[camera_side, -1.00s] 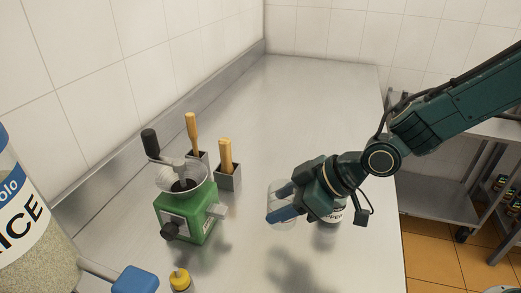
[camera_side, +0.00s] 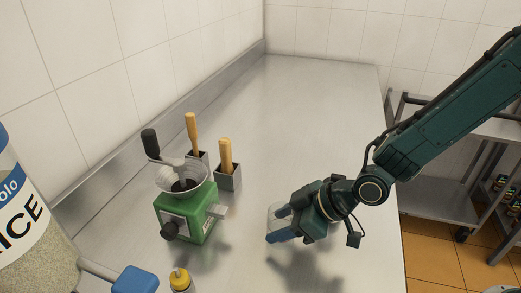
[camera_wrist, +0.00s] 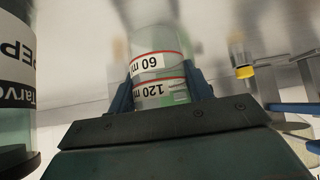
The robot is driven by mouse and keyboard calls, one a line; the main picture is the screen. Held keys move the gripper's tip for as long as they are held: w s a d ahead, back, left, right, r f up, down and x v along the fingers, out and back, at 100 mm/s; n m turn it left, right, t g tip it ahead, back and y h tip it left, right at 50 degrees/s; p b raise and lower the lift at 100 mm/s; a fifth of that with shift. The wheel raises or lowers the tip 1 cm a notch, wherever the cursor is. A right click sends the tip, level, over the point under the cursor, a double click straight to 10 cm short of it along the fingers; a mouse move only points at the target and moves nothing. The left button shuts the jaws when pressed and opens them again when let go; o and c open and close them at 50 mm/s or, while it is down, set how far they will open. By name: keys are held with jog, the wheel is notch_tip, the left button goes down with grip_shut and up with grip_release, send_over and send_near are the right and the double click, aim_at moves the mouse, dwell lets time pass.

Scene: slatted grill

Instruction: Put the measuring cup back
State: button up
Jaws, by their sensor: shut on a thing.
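The measuring cup (camera_side: 274,213) is clear and shows faintly at my gripper's tips in the side view. In the wrist view the cup (camera_wrist: 158,78) has red lines and upside-down marks for 60 and 120. My gripper (camera_side: 281,222) is shut on the cup, with one blue finger on each side of it. It is over the right part of the steel counter. The fingers hide part of the cup, and I cannot tell how high its base is above the counter.
A green grinder (camera_side: 187,213) stands left of my gripper, with two wooden-handled tools (camera_side: 226,155) in metal holders behind it. A yellow-capped bottle (camera_side: 181,280) is in front. A pepper jar (camera_wrist: 18,85) is close at left in the wrist view. The far counter (camera_side: 310,105) is clear.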

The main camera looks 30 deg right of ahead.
jog(key=shift+f, duration=0.15)
jog(key=o, duration=1)
jog(key=shift+r, duration=0.2)
jog(key=v, duration=1.2)
dwell(0.5)
